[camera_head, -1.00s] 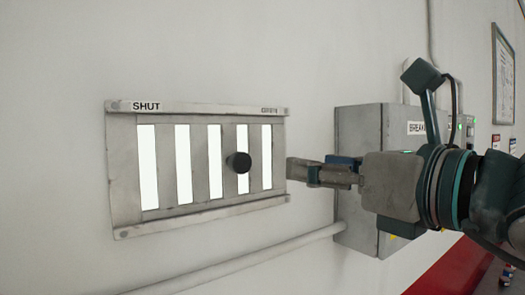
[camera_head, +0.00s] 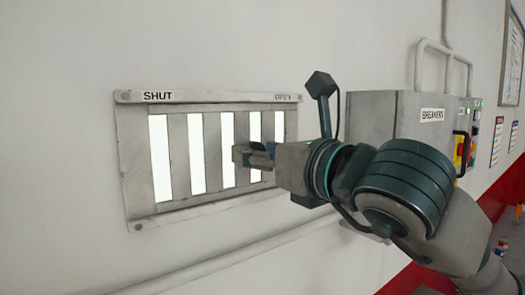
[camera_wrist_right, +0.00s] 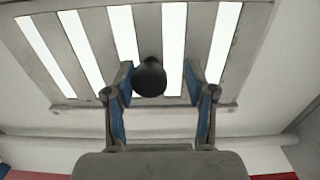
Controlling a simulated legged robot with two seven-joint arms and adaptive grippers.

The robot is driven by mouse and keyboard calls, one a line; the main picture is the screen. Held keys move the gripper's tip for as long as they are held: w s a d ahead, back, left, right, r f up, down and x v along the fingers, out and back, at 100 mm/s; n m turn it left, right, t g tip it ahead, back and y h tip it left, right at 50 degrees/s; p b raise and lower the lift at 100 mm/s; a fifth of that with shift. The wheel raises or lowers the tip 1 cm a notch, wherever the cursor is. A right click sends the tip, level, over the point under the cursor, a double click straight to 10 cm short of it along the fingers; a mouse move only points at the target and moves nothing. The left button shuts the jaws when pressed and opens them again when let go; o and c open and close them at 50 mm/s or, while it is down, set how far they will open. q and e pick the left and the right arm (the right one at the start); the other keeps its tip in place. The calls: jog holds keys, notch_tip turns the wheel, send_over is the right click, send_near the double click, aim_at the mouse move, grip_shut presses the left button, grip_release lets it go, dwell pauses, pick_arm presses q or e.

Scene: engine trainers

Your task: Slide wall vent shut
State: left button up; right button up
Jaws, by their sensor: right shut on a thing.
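The wall vent (camera_head: 137,165) is a grey metal frame with vertical slats and bright white gaps between them, so it stands open. A SHUT label (camera_head: 158,96) is at its upper left. My right gripper (camera_head: 240,153) reaches the vent's right half from the right. In the head view the gripper hides the knob. My left gripper is not in view.
A grey breaker box (camera_head: 378,125) with switches stands out from the wall to the right, behind my right arm. A conduit pipe (camera_head: 215,267) runs along the wall below the vent. The wall left of the vent is clear.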

jog(key=shift+s+r, duration=0.2)
jog(key=shift+r, duration=0.1)
jog(key=c, duration=0.4)
jog(key=shift+s+a+r, duration=0.1)
jog(key=shift+s+a, duration=0.2)
jog(key=shift+a, duration=0.25)
grip_shut()
jog(key=shift+s+a+b, duration=0.2)
jog(key=shift+b, duration=0.25)
jog(key=shift+s+a, duration=0.25)
jog(key=shift+a, duration=0.25)
jog(key=shift+s+a, duration=0.1)
jog(key=shift+a, duration=0.05)
jog(key=o, duration=0.9)
grip_release()
jog(key=shift+a, duration=0.15)
jog(key=shift+o, duration=1)
jog(key=shift+a+f, duration=0.2)
jog(key=shift+a, duration=0.05)
jog(key=shift+w+a, duration=0.35)
jog(key=shift+a, duration=0.1)
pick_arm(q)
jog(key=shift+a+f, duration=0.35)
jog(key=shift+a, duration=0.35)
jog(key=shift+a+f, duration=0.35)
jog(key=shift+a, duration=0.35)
pick_arm(e)
send_near(221, 151)
jog(key=shift+v, duration=1.9)
